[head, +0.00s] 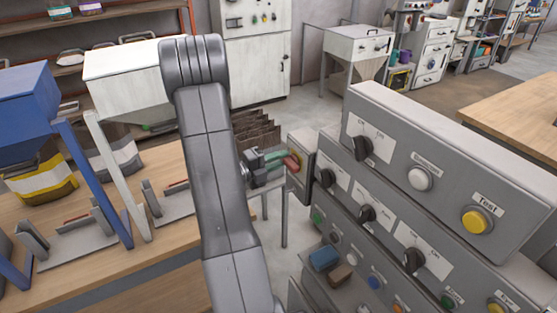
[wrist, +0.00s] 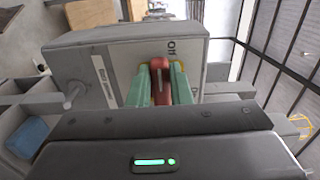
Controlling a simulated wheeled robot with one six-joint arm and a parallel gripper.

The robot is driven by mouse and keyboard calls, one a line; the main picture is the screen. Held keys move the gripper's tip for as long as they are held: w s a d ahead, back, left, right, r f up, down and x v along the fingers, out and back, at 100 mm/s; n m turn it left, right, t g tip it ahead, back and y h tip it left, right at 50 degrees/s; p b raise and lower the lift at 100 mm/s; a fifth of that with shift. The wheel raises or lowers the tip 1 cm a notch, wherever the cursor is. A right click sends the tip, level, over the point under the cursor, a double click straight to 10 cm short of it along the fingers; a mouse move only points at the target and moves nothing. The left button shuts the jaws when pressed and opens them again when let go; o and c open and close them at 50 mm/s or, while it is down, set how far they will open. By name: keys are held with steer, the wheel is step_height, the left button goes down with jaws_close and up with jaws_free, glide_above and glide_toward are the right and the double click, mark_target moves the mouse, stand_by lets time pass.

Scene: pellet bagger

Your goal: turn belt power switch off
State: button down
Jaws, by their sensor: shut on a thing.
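The belt power switch is probably the red handle (wrist: 160,84) on a grey box (wrist: 200,80) in the wrist view; the small white label there is not clearly readable. A word "Off" stands by the handle's top end, and another word at the lower right is partly hidden. My gripper (wrist: 160,90) has its green fingers closed on both sides of the red handle. In the head view, my gripper (head: 282,171) reaches the red handle (head: 293,160) on the box (head: 304,145) at the panel's left. A yellow patch shows behind the handle.
A stepped grey control panel (head: 440,135) with black knobs and coloured buttons stands right of the box. A wooden bench (head: 170,240) with hoppers and bags is at the left. A blue block (head: 324,258) and a brown block (head: 341,277) lie low by the panel.

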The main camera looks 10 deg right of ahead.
steer(key=shift+s+f, duration=0.15)
steer(key=shift+f, duration=0.1)
steer(key=c, duration=1.3)
jaws_free()
steer(key=shift+r, duration=0.15)
steer(key=shift+b+v, duration=1.55)
steer(key=shift+v, duration=5.3)
steer(key=shift+o, duration=0.3)
